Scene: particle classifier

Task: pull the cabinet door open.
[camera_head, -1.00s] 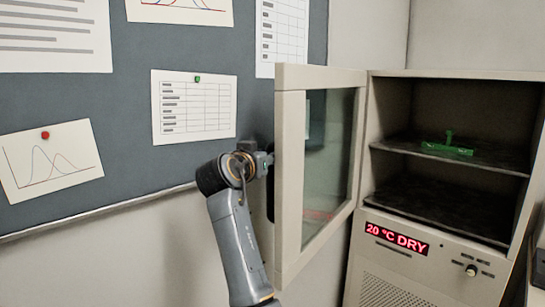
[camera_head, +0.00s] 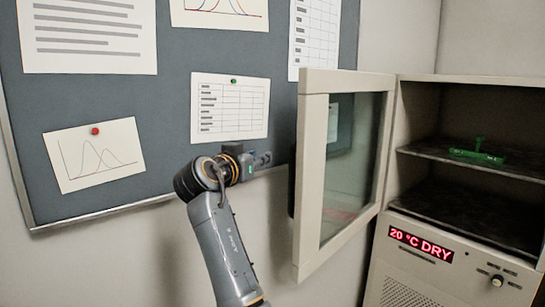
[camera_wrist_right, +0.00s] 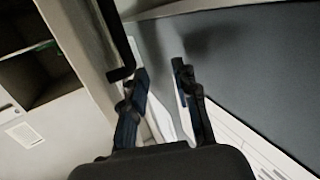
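The cabinet door (camera_head: 312,180), a beige frame with a glass pane, stands wide open, swung out to the left of the cabinet (camera_head: 412,285) in the head view. Its dark handle (camera_head: 292,182) shows at the door's outer left edge, mostly hidden by the frame. My right gripper (camera_head: 267,159) is left of the door, apart from the handle. In the right wrist view the two fingers (camera_wrist_right: 160,72) are spread with nothing between them. The black handle (camera_wrist_right: 112,40) lies just outside the left finger there. My left gripper is out of view.
Inside the cabinet, a green object (camera_head: 476,155) lies on the upper dark shelf (camera_head: 425,148). A red display (camera_head: 420,243) reads "20 °C DRY". A grey pinboard (camera_head: 170,120) with papers hangs on the wall behind my right arm.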

